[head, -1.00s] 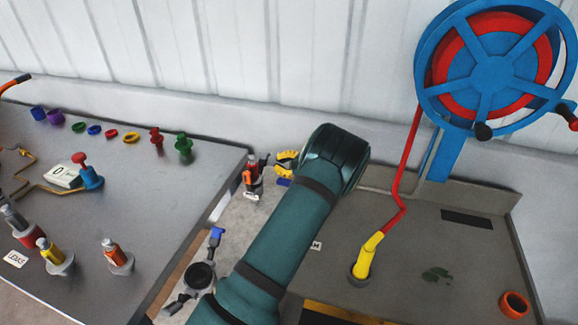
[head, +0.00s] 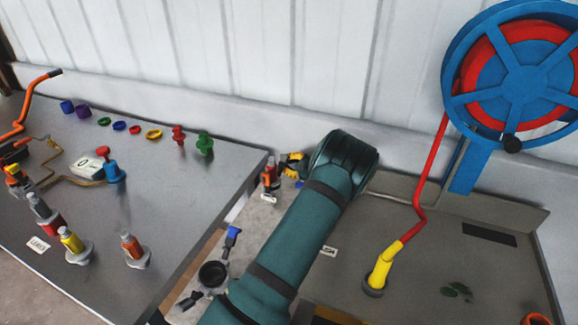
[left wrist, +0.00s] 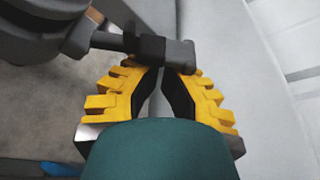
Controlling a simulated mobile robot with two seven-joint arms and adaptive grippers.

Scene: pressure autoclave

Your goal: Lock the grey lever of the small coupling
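The grey lever (left wrist: 180,55) of the small coupling lies across the top middle of the left wrist view, with a black block (left wrist: 150,47) beside it on a rod. The rod leads to a dark grey rounded body at the upper left. My left gripper (left wrist: 160,72) has yellow fingers whose tips come together right at the lever; whether they touch it is unclear. In the head view the left gripper (head: 294,163) is mostly hidden by my teal wrist, next to an upright orange and dark fitting (head: 270,173). My right gripper is not in view.
A black round fitting (head: 213,274) with a blue handle (head: 232,238) stands nearer. The grey table (head: 150,185) on the left carries several bottle-like fittings and coloured rings. A blue and red wheel (head: 520,75) and a yellow nozzle (head: 380,270) are on the right.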

